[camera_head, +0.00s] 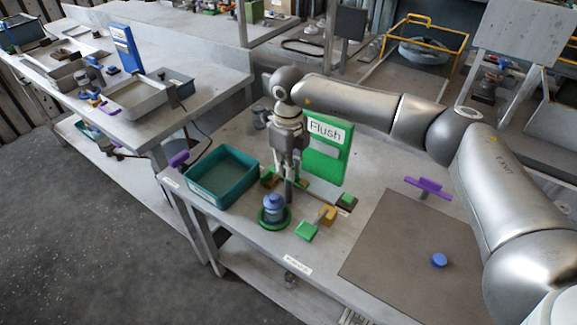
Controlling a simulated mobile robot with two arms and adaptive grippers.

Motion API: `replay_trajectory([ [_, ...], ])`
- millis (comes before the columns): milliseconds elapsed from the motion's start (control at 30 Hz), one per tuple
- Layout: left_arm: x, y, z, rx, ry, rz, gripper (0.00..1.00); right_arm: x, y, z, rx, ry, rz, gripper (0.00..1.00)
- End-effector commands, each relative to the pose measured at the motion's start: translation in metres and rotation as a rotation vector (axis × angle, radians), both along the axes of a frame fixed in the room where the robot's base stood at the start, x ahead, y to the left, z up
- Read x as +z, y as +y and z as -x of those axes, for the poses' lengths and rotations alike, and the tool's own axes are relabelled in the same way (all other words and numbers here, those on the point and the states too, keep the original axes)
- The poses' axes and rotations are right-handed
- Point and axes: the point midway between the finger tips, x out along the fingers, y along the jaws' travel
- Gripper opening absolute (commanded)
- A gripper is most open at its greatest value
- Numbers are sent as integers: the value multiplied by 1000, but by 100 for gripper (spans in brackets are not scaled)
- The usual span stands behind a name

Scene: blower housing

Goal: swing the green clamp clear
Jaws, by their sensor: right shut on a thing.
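My right gripper (289,192) points straight down over the near table, just behind the blue cylindrical part (273,205). It is shut, with its fingers close together, on a part of the green clamp; the grip itself is too small to see clearly. The blue part stands upright in a green ring (264,222). A green block (306,231) with an orange block (327,214) lies to the right of the ring. Another small green block on a dark base (346,201) is further right. My left gripper is not in view.
A green board marked "Flush" (325,160) stands close behind the gripper. A teal bin (222,178) is to the left. A brown mat (400,250) at right holds a blue disc (439,260); a purple-handled part (428,186) stands at its back edge.

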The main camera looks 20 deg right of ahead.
Motion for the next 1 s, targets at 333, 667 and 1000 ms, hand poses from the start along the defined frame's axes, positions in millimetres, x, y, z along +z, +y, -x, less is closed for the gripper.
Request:
replay_trajectory([
  [333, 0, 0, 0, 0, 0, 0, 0, 1, 0, -1, -2, -2, 0, 33],
  [667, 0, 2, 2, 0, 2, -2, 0, 3, 0, -1, -2, -2, 0, 33],
  [1000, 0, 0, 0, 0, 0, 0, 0, 62, 0, -2, -2, -7, -1, 33],
])
